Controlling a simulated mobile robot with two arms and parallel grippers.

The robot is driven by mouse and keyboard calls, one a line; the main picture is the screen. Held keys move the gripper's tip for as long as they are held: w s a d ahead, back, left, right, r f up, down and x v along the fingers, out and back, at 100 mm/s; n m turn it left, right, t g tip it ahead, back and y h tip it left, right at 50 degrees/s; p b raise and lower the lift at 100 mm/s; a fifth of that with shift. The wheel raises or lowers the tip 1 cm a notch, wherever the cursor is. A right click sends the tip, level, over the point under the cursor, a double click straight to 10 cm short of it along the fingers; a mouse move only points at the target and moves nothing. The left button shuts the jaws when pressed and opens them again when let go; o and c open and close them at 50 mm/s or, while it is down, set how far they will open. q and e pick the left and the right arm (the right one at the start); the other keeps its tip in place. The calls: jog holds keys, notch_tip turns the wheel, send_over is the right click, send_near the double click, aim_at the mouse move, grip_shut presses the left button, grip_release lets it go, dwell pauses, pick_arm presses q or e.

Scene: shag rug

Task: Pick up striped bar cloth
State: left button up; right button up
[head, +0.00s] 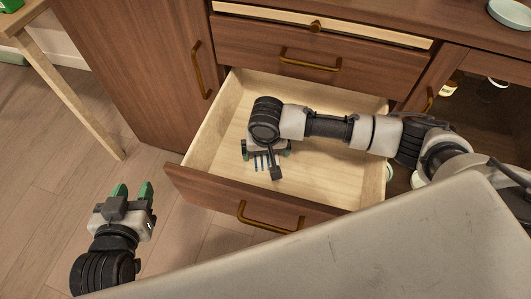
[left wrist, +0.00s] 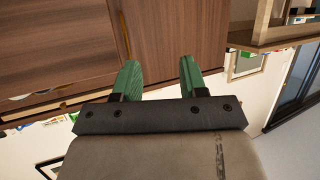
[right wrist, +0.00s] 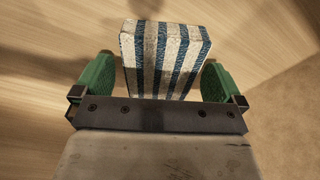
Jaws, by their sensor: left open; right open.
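The striped bar cloth (right wrist: 163,55) is a folded, blue-and-white block inside the open drawer. In the right wrist view it stands between the two green fingers of my right gripper (right wrist: 160,82), with a small gap visible on each side. In the head view only a small striped part of the cloth (head: 262,161) shows beneath my right gripper (head: 266,150), which reaches down into the drawer; the rest is hidden. My left gripper (head: 132,190) is open and empty, over the floor left of the drawer. It also shows in the left wrist view (left wrist: 160,78).
The open drawer (head: 229,98) has pale wooden walls and is otherwise empty where visible. Its front (head: 190,188) carries a brass handle (head: 262,219). A closed drawer (head: 245,44) is above it. An open cupboard with jars (head: 452,86) is at right.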

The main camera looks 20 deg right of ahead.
jog(key=c, duration=1)
jog(key=shift+r, duration=0.2)
jog(key=shift+r+p, duration=0.35)
jog(key=shift+r, duration=0.1)
notch_tip(320, 180, up, 3)
jog(key=shift+p, duration=0.8)
jog(key=s+r, duration=0.1)
jog(key=s+d+r+p, duration=0.1)
jog(key=s, duration=0.1)
jog(key=s+r+p, duration=0.1)
jog(key=s, duration=0.1)
jog(key=shift+d+r, duration=0.1)
jog(key=shift+d, duration=0.15)
pick_arm(q)
jog(key=s+a+f+g+y+p, duration=0.2)
jog(key=s+a+f+g, duration=0.2)
jog(key=s+f+g, duration=0.3)
jog(key=shift+s+f+n+g+y, duration=0.3)
jog(key=shift+s+g+y, duration=0.1)
jog(key=shift+s+g, duration=1.3)
pick_arm(e)
jog(key=s+d+r, duration=0.2)
jog(key=s+r, duration=0.1)
jog(key=s, duration=0.3)
jog(key=shift+r, duration=0.3)
